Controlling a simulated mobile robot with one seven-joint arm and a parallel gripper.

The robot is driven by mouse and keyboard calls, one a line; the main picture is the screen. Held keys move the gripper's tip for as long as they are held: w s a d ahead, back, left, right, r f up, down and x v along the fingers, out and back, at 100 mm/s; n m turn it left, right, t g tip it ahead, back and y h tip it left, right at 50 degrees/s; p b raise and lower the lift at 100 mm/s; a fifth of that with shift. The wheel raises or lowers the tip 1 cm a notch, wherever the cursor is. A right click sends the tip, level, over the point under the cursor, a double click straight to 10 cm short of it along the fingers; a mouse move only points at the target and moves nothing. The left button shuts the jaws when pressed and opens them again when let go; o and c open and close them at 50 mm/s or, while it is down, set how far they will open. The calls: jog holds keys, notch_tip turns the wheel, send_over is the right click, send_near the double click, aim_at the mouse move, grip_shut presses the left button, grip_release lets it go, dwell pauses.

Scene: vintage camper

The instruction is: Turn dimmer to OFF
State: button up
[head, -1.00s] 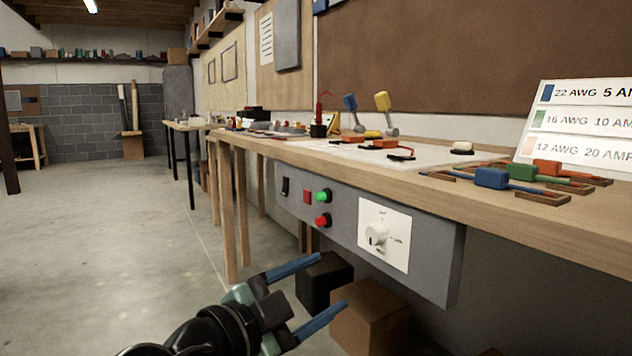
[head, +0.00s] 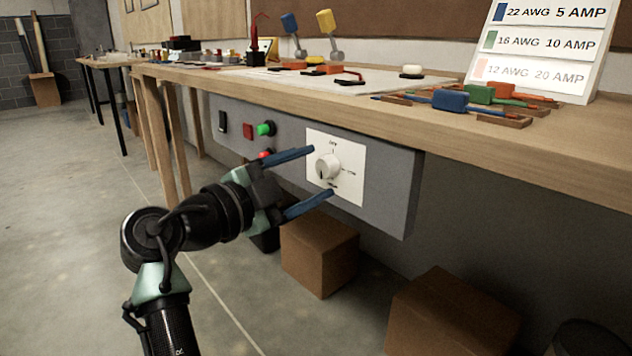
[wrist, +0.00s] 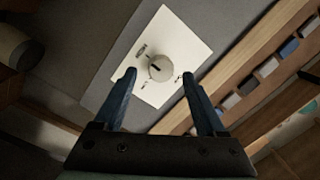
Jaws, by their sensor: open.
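A dark mark shows on the knob's face. My gripper (head: 323,171) is open, its two blue fingers pointing at the plate. In the wrist view the knob (wrist: 161,68) lies ahead, between and beyond the fingertips (wrist: 158,72). I see no clear contact with it.
The grey panel (head: 385,200) also bears a green button (head: 266,128), a red button partly behind my gripper, a red square (head: 247,130) and a black switch (head: 222,121). The wooden bench (head: 560,165) overhangs it. Cardboard boxes (head: 320,255) stand on the floor below.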

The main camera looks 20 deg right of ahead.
jog(key=shift+x, duration=0.95)
jog(key=shift+c, duration=0.2)
grip_shut()
